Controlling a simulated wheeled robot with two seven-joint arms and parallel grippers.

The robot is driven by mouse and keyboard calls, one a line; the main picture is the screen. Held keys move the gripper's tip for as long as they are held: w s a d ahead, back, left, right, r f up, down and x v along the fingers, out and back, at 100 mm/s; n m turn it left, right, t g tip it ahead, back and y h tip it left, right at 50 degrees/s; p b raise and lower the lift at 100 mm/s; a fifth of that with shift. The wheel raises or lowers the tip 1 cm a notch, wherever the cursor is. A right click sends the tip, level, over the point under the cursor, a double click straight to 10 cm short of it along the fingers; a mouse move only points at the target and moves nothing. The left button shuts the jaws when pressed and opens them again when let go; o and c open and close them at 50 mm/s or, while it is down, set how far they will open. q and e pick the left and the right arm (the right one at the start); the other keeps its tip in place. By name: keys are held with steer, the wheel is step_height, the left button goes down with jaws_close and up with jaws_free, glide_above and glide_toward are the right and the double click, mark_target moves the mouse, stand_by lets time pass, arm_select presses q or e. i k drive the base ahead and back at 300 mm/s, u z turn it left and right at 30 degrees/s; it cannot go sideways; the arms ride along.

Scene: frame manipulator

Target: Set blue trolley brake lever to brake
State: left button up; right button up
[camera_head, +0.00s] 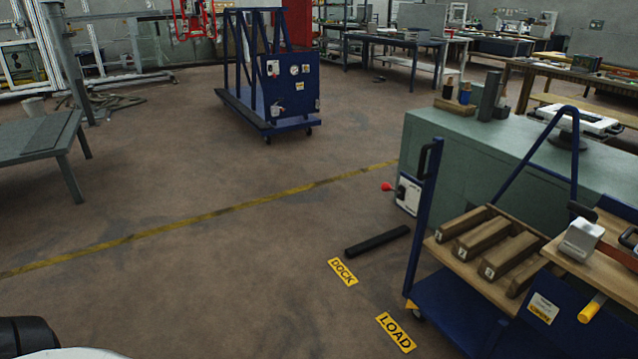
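A blue trolley (290,90) with an upright A-shaped frame stands on wheels in the back middle of the room. Neither gripper shows; only a black and white part of my own body is at the lower left.
A green cabinet (455,150) with a white box and red knob (387,187) stands at the right. A black bar (377,241) and yellow DOCK (343,271) and LOAD (396,332) signs lie on the floor. A grey table (40,135) is at left. The middle floor is clear.

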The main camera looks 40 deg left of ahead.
mark_target(385, 186)
steer(key=u, duration=0.35)
steer(key=k, duration=0.65)
steer(key=z, duration=0.5)
steer(key=i, duration=1.45)
steer(key=u, duration=1.4)
steer(key=i, duration=1.1)
steer(key=u, duration=1)
